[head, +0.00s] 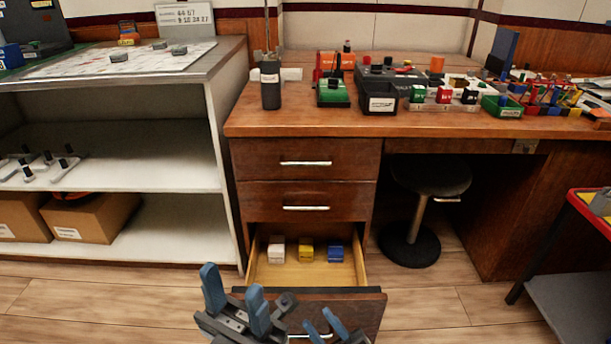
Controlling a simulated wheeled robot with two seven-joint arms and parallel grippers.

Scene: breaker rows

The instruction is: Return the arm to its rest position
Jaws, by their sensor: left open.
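My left gripper (234,291) is at the bottom middle of the head view, in front of the open bottom drawer (262,303). Its two blue fingers are spread apart with nothing between them. My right gripper (319,320) is just to its right at the bottom edge, in front of the drawer's front panel. Only its blue fingertips and a bit of its body show; the rest is cut off, and I cannot tell its opening. In the drawer sit a white block (277,250), a yellow block (306,251) and a blue block (335,254).
The wooden desk (300,125) holds breakers, bins and tools. A round stool (430,178) stands under it. A white shelf (222,130) with boxes is on the left. A red-edged cart (590,225) is on the right. Open floor (440,305) lies right of the drawer.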

